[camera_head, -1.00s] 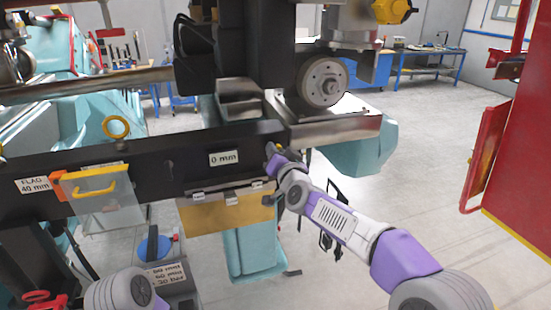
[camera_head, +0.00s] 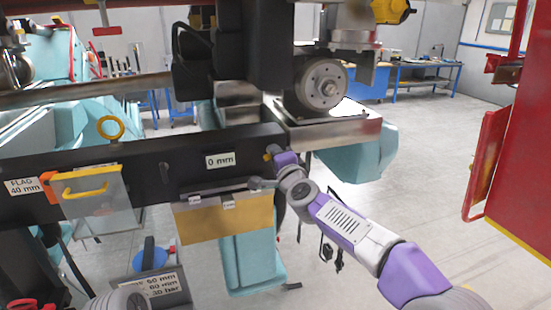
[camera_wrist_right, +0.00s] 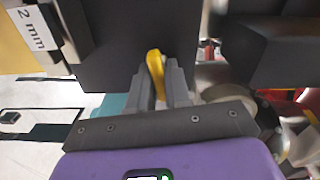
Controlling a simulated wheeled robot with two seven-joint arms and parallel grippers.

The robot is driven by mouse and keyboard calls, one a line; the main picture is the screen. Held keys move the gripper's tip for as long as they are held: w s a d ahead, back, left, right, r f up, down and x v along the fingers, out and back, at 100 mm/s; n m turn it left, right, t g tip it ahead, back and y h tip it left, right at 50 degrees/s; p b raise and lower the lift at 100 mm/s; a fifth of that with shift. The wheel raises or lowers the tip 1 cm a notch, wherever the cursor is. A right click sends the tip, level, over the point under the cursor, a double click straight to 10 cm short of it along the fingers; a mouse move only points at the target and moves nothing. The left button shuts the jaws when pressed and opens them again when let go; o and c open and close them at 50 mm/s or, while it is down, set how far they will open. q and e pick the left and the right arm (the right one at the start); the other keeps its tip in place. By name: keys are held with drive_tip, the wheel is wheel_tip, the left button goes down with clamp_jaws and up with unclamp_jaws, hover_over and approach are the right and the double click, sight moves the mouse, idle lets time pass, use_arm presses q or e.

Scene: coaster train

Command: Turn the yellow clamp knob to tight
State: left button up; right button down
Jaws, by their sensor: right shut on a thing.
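The yellow clamp knob (camera_wrist_right: 156,72) sits between the fingers of my right gripper (camera_wrist_right: 163,85) in the right wrist view, at the edge of a dark block. The fingers are shut on it, and its upper end shows above them. In the head view, my right gripper (camera_head: 273,153) is at the right end of the long black beam (camera_head: 140,170), just right of the white "0 mm" label (camera_head: 220,160). Only a small yellow bit of the knob (camera_head: 266,157) shows there. The knob's tight or loose state cannot be read. My left gripper is not in view.
A panel with a yellow handle (camera_head: 85,190) and a yellow ring (camera_head: 110,127) are farther left on the beam. A tan plate (camera_head: 225,220) hangs below it. A grey wheel (camera_head: 321,83) stands above right.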

drive_tip(key=shift+r+m, duration=0.1)
drive_tip(key=shift+m, duration=0.6)
drive_tip(key=c, duration=1.5)
unclamp_jaws()
drive_tip(key=o, duration=0.3)
drive_tip(key=shift+w, duration=0.1)
drive_tip(key=shift+o, duration=0.2)
drive_tip(key=b+v, duration=0.2)
drive_tip(key=v, duration=0.5)
drive_tip(key=shift+s, duration=0.3)
